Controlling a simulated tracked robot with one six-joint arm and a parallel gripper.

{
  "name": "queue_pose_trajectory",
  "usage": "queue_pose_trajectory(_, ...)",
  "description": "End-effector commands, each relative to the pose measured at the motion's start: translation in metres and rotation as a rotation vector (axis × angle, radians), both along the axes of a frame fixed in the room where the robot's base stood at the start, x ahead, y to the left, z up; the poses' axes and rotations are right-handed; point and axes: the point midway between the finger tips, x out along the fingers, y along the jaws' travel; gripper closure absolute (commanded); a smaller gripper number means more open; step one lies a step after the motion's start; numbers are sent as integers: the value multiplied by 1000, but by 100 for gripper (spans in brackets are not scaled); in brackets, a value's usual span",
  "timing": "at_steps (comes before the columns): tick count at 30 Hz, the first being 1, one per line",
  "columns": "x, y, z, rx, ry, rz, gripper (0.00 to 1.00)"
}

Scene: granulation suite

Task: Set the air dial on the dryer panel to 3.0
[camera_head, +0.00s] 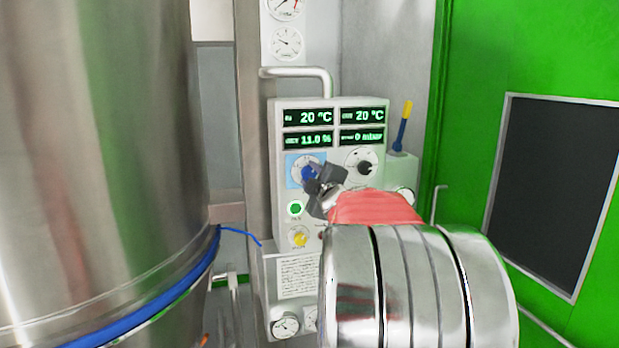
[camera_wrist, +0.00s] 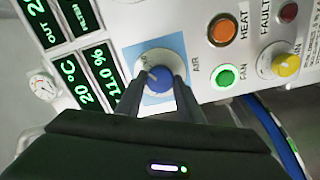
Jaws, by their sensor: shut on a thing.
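The dryer panel (camera_head: 329,151) is a pale box with green digital readouts, in the middle of the head view. The air dial is a blue knob (camera_wrist: 160,77) on a white disc with a light blue backing, labelled AIR in the wrist view. In the head view the air dial (camera_head: 306,172) is partly covered by my gripper (camera_head: 316,183). My gripper's two dark fingers (camera_wrist: 161,88) are shut on the blue knob, one on each side. A light pointer mark shows on the knob. The scale numbers are too small to read.
A second dial with a black knob (camera_head: 364,168) sits right of the air dial. Below are a lit green FAN button (camera_wrist: 225,77), an orange HEAT button (camera_wrist: 224,30) and a yellow knob (camera_wrist: 286,64). A large steel vessel (camera_head: 100,150) stands left, a green door (camera_head: 470,120) right.

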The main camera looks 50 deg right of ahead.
Motion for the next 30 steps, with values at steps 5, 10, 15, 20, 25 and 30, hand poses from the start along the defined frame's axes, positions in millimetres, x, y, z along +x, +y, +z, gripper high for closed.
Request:
queue_pose_trajectory(5, 0, -1, -4, 94, -45, -1, 88)
queue_pose_trajectory(10, 0, -1, -4, 145, -71, -2, 88)
queue_pose_trajectory(15, 0, -1, -5, 165, -81, -2, 88)
queue_pose_trajectory(20, 0, -1, -6, 166, -81, -3, 88)
queue_pose_trajectory(25, 0, -1, -6, 167, -80, -4, 88)
queue_pose_trajectory(30, 0, -1, -5, 165, -81, -2, 54)
